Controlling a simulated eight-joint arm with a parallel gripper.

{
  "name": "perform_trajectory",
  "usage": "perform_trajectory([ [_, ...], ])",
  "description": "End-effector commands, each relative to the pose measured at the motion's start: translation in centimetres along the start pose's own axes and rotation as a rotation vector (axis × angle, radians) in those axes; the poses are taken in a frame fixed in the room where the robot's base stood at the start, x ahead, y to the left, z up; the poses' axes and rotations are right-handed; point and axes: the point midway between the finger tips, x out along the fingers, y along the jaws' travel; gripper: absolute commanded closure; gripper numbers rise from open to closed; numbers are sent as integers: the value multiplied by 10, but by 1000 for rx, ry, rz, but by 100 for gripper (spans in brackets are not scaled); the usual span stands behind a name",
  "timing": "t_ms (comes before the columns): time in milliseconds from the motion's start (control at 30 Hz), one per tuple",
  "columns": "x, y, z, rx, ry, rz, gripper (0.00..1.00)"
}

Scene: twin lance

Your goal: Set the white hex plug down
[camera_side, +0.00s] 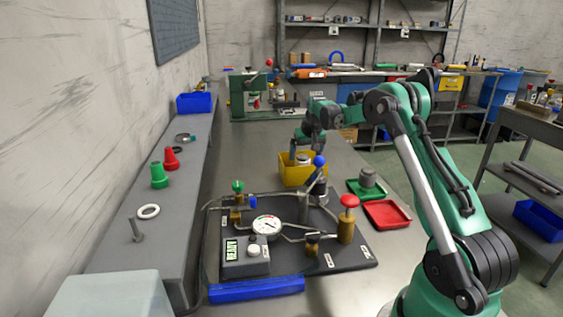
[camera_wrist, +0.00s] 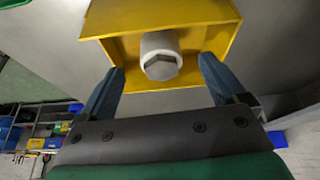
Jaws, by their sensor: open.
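The white hex plug (camera_wrist: 161,54) has a round white collar and a grey hexagonal end facing the wrist camera. It shows within the outline of the yellow bin (camera_wrist: 112,54), near the bin's edge. My gripper (camera_wrist: 163,66) is open, with one dark blue finger on each side of the plug and visible gaps between. In the side view my gripper (camera_side: 303,150) points down over the yellow bin (camera_side: 296,175). The plug's lower end is hidden, and I cannot tell what it rests on.
A fixture plate with a gauge (camera_side: 267,225), pipes and a red-capped valve (camera_side: 349,203) stands in front of the bin. A green tray (camera_side: 362,194) with a grey part and an empty red tray (camera_side: 387,214) lie to the right. Bare bench lies left of the bin.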

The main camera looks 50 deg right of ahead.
Motion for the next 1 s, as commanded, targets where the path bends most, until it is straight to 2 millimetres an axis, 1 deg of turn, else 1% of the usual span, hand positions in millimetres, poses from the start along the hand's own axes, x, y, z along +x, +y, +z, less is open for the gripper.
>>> perform_trajectory([
  [33, -11, 0, 0, 0, 0, 0, 9],
  [200, -40, 0, 0, 0, 0, 0, 9],
  [300, -51, 0, 0, 0, 0, 0, 9],
  [400, -58, -1, 0, -2, 1, -1, 9],
  [467, -64, -7, 2, -13, 4, -6, 9],
  [567, -82, -29, 10, -56, 19, -24, 9],
  [667, -110, -64, 30, -130, 45, -59, 9],
  [700, -122, -79, 42, -165, 58, -76, 9],
  [767, -140, -99, 63, -219, 77, -104, 9],
  [800, -150, -112, 78, -255, 91, -123, 9],
  [867, -164, -127, 102, -307, 110, -151, 9],
  [900, -172, -136, 120, -342, 123, -172, 9],
  [967, -181, -146, 146, -393, 142, -202, 9],
  [1000, -185, -151, 164, -426, 154, -222, 9],
])
